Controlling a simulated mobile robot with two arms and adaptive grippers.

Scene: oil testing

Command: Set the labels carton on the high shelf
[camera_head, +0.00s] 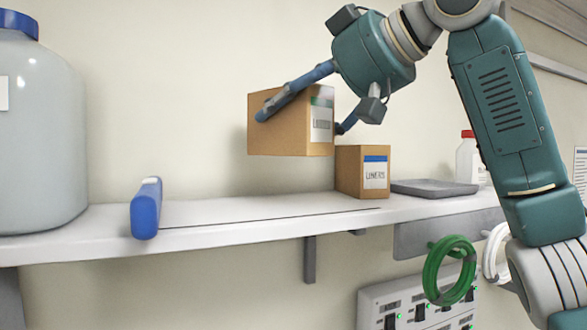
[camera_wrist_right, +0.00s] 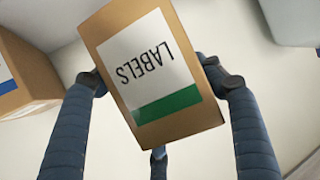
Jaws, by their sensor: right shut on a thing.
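The labels carton (camera_head: 280,137) is a brown box with a white label and a green stripe. My right gripper (camera_head: 302,110) is shut on it and holds it in the air above the white shelf (camera_head: 233,217), a little left of the liners carton. In the right wrist view the labels carton (camera_wrist_right: 150,75) sits between blue fingers, with its word "LABELS" readable and upside down. A gap shows between the carton's underside and the shelf in the head view. My left gripper is not in view.
The liners carton (camera_head: 349,172) stands on the shelf, with a grey tray (camera_head: 434,188) and a white red-capped bottle (camera_head: 467,160) to its right. Shelf between blue bottle and liners carton is clear.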

